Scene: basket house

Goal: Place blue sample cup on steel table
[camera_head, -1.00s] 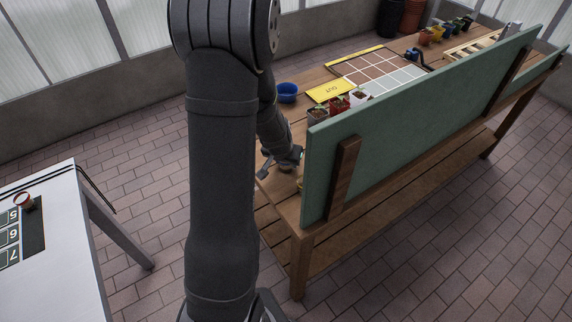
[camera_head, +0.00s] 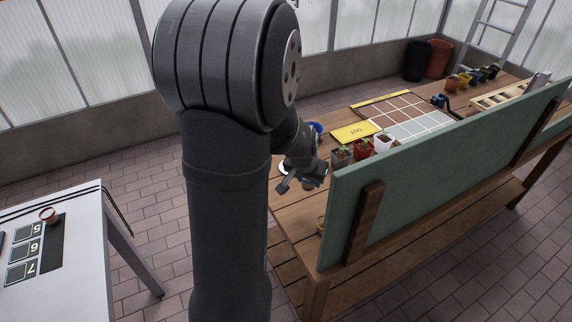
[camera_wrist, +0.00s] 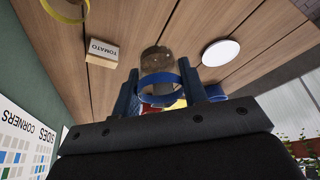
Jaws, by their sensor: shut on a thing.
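The blue sample cup (camera_wrist: 158,80) shows in the wrist view as a clear, brownish cup with a blue band. It sits between the two fingers of my gripper (camera_wrist: 162,92), which is shut on it. In the head view my gripper (camera_head: 301,181) is over the near left end of the wooden bench, and the cup is hard to make out there. The steel table (camera_head: 85,282) stands at the far left with a pale top. A red-rimmed cup (camera_head: 48,214) stands on its dark strip, beside squares marked 5, 6 and 7.
The wooden bench (camera_head: 290,208) carries small potted plants (camera_head: 363,150), a yellow card (camera_head: 355,132) and a gridded tray (camera_head: 410,113). A green panel (camera_head: 440,175) rises along its near side. A TOMATO block (camera_wrist: 90,48) and white disc (camera_wrist: 220,52) lie below the gripper. Open floor separates bench and table.

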